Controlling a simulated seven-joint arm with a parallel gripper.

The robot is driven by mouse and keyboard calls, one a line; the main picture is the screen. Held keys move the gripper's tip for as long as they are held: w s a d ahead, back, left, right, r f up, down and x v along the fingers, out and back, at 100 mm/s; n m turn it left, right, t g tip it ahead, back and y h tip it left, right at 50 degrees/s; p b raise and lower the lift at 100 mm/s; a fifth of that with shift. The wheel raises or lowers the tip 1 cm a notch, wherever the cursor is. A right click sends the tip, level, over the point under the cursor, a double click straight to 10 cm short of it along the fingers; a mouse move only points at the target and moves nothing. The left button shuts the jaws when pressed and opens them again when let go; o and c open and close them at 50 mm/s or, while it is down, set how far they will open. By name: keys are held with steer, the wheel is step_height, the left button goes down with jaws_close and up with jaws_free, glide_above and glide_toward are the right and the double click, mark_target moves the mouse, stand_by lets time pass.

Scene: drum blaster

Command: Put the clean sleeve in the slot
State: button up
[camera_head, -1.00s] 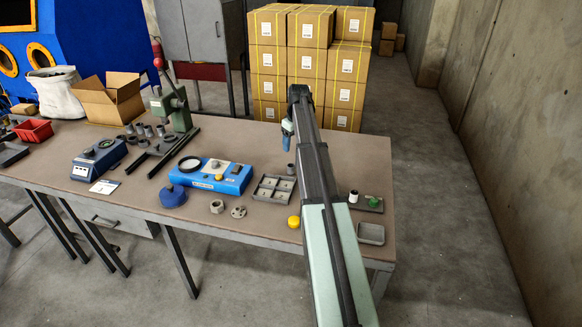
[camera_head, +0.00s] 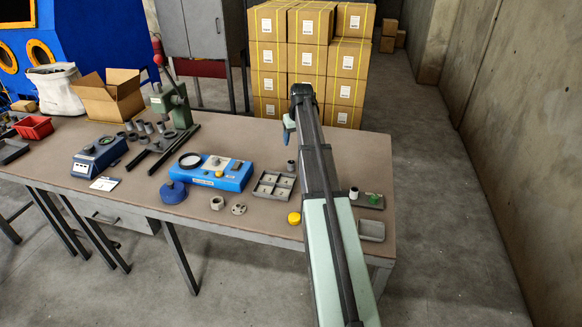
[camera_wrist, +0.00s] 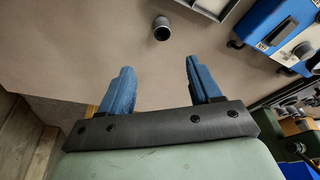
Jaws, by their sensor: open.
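A small grey hollow sleeve (camera_head: 291,166) stands on the table just behind the grey divided tray (camera_head: 256,190). The sleeve also shows in the wrist view (camera_wrist: 162,31), beyond my fingertips, with its dark opening visible. The tray's edge shows at the top of the wrist view (camera_wrist: 228,10); its square slots hold no sleeve that I can see. My gripper (camera_wrist: 158,72) is open, with nothing between its blue fingers. In the head view my gripper (camera_head: 288,127) is over the far part of the table, beyond the sleeve. Whether this sleeve is clean cannot be told.
A blue device (camera_head: 212,173) stands left of the tray. Several grey sleeves (camera_head: 148,127) stand near the green press (camera_head: 170,105). A yellow knob (camera_head: 294,218), a small stand (camera_head: 366,200) and a shallow dish (camera_head: 371,230) lie near the front right. Bare table surrounds the sleeve.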

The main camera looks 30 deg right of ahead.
glide_above(291, 162)
steer(key=s, duration=0.1)
steer(key=f, duration=0.7)
steer(key=shift+s+d+f, duration=0.1)
steer(key=shift+s+f, duration=0.05)
steer(key=shift+s, duration=0.05)
steer(key=shift+s+x, duration=0.1)
steer(key=shift+x, duration=1.2)
steer(key=shift+s+x, duration=0.15)
steer(key=shift+x, duration=1.2)
steer(key=shift+a, duration=0.3)
jaws_close()
